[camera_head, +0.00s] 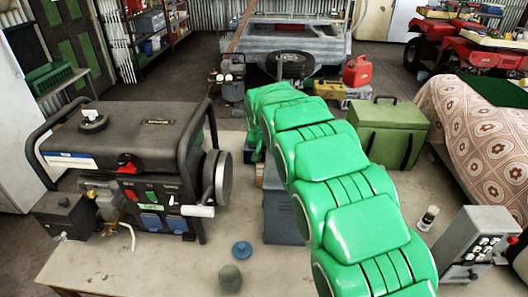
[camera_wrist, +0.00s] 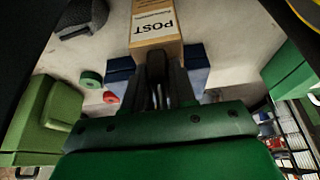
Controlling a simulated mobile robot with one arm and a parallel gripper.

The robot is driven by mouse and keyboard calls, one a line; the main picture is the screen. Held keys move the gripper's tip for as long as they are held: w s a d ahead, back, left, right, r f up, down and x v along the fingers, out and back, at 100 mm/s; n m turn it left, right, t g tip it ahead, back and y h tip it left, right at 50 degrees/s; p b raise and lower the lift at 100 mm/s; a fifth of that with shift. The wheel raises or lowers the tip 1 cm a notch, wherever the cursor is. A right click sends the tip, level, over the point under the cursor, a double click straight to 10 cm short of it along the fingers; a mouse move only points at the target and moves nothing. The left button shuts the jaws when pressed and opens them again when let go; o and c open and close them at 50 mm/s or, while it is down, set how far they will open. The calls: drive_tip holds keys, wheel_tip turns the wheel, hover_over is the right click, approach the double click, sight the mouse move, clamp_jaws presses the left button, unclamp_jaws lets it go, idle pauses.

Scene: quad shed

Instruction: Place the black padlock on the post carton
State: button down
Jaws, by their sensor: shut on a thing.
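The post carton (camera_wrist: 155,22) is a tan box with a white label reading POST, at the top centre of the wrist view. My gripper (camera_wrist: 158,82) points towards it, shut on a small dark rounded thing, apparently the black padlock (camera_wrist: 157,65). The padlock overlaps the carton's lower edge in the picture; I cannot tell whether they touch. A blue box (camera_wrist: 195,70) shows behind the fingers, beside the carton. In the head view my green arm hides the gripper and padlock; only a sliver of tan, perhaps the carton, shows left of the arm.
On the bench in the head view stand a generator (camera_head: 130,165) at left, a blue-grey box (camera_head: 283,215) against my arm, a green case (camera_head: 387,133) behind, and a grey switch box (camera_head: 470,245) at right.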

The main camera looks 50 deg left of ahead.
drive_tip(key=c, duration=0.9)
unclamp_jaws()
drive_tip(key=shift+r, duration=0.1)
drive_tip(key=v, duration=1.2)
